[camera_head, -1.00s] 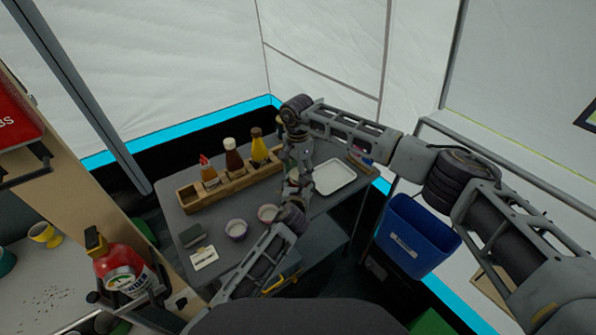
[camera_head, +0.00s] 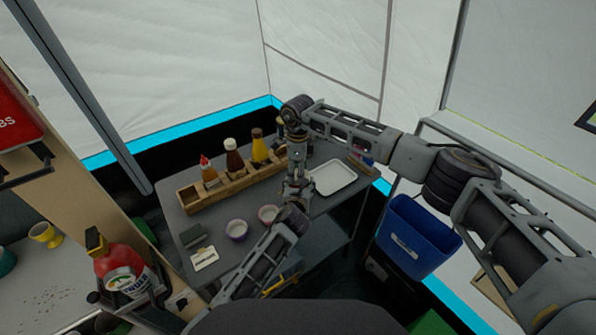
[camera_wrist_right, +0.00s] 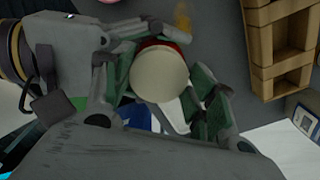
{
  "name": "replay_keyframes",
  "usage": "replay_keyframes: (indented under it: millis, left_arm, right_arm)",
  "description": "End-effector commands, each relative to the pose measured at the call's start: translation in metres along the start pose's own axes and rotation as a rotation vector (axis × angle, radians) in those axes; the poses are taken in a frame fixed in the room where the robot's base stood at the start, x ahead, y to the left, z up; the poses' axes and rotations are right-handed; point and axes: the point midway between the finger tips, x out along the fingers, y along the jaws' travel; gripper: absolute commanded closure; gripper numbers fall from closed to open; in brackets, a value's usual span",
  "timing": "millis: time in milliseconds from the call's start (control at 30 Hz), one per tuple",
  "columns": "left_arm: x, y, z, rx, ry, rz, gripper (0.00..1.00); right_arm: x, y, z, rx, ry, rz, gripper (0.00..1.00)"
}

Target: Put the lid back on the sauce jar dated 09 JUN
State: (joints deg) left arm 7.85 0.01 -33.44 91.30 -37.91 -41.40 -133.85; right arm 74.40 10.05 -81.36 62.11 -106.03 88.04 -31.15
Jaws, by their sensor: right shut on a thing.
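My right gripper (camera_wrist_right: 160,88) is shut on a round cream-topped thing with a red rim (camera_wrist_right: 158,75); whether it is the lid or a jar top I cannot tell. In the head view my right gripper (camera_head: 296,150) points down over the table, and its held thing is hidden. My left gripper (camera_head: 298,186) is just below it, close to the right gripper; its jaws are unclear. Two small pale-topped pots stand on the table: a purple-rimmed one (camera_head: 236,230) and a pinkish-rimmed one (camera_head: 268,215). No date is legible.
A wooden rack (camera_head: 190,196) with several sauce bottles stands along the table's back. A white tray (camera_head: 334,190) lies right of the grippers. A dark block (camera_head: 194,236) and a white card (camera_head: 204,259) lie front left. A blue bin (camera_head: 418,235) is beyond the table's right side.

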Motion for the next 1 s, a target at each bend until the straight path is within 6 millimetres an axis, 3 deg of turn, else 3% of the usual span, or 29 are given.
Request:
replay_keyframes:
  millis: [1000]
  left_arm:
    - [-0.0002,-0.0003,-0.002,0.002,0.003,0.0,1.0]
  right_arm:
    - [-0.0011,-0.005,-0.0016,0.828,-0.007,-0.002,0.52]
